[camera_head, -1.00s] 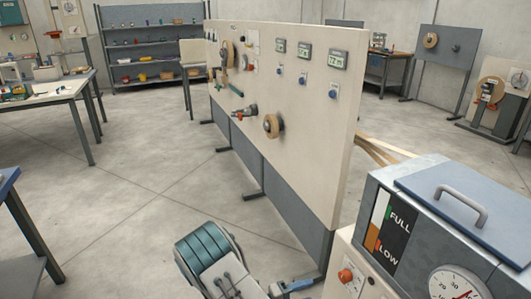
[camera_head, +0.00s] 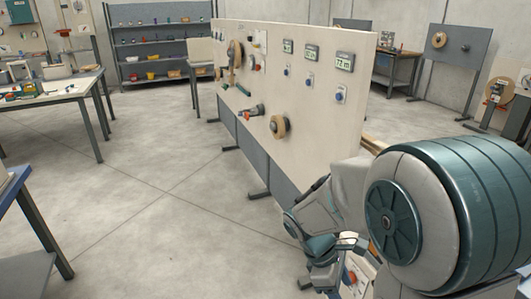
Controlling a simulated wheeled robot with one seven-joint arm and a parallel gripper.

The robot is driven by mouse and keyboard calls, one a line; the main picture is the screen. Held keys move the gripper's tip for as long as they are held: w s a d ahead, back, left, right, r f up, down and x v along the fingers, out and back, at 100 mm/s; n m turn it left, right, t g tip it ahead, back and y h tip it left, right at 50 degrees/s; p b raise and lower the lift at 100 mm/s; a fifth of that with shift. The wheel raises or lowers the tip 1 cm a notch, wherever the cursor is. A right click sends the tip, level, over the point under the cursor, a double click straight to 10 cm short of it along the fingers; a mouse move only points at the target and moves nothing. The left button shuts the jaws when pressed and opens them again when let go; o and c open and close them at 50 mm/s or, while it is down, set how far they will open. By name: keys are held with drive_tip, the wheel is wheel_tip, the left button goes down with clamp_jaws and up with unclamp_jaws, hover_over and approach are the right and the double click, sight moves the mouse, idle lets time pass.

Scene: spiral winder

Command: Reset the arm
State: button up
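My arm shows at the lower right, with a large white and teal joint housing (camera_head: 415,215) close to the camera. My gripper (camera_head: 322,268) appears to be among these parts, small and partly overlapped. I cannot make out its fingers, nor whether it is open or shut. I see nothing held.
A long beige panel (camera_head: 300,140) with displays, knobs and a wooden spool (camera_head: 279,126) stands in the middle on grey feet. A workbench (camera_head: 62,88) is at the left, and a blue-edged table (camera_head: 15,190) at the near left. Shelving (camera_head: 160,45) stands behind. The floor between is clear.

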drive_tip(key=s+a+r+m+t+y+p, duration=0.1)
drive_tip(key=s+r+m+t+y, duration=0.4)
drive_tip(key=r+m, duration=0.5)
drive_tip(key=shift+s+a+m, duration=0.55)
drive_tip(key=shift+s+m, duration=0.15)
drive_tip(key=shift+m, duration=1.2)
